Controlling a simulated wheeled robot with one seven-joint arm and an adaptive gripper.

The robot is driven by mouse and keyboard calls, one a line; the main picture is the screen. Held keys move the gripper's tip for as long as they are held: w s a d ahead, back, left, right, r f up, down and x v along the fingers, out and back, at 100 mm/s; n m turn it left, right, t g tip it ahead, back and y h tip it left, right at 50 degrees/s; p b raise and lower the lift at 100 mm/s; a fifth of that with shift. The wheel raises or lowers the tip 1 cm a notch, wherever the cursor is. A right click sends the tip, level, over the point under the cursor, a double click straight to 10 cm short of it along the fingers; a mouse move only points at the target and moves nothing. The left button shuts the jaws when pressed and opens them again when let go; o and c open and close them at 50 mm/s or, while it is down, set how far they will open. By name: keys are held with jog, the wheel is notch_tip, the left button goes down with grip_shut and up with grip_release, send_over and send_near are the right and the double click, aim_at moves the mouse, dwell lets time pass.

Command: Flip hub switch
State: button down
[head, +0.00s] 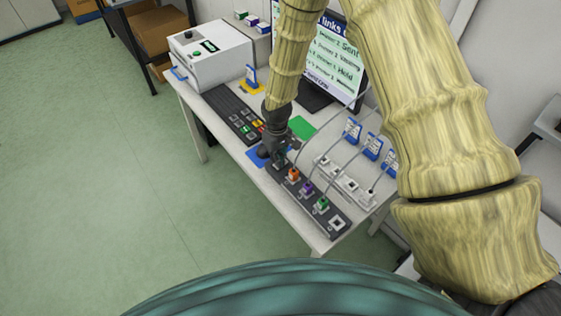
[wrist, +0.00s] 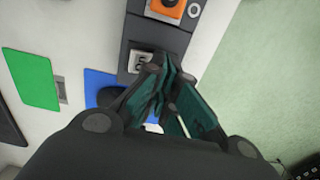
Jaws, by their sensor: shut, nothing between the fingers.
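The hub (head: 312,200) is a dark strip along the table's front edge, with orange, purple and green plugs and a white-framed socket at its near end. In the wrist view the hub (wrist: 158,38) shows its end, where a small white-framed switch (wrist: 140,62) sits below the orange plug (wrist: 165,8). My gripper (head: 279,160) is at the hub's far end. In the wrist view my gripper (wrist: 158,72) is shut and empty, its fingertips right beside the switch. They partly cover it; I cannot tell whether they touch it or which way it is set.
A blue pad (head: 258,156) and a green pad (head: 302,128) lie near the gripper. A white power strip (head: 346,184) with cables runs behind the hub. A keyboard (head: 234,112), a white machine (head: 210,55) and a monitor (head: 334,65) stand farther back. Floor is open at left.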

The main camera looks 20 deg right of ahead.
jog(key=shift+r+p, duration=1.7)
jog(key=shift+r, duration=1.25)
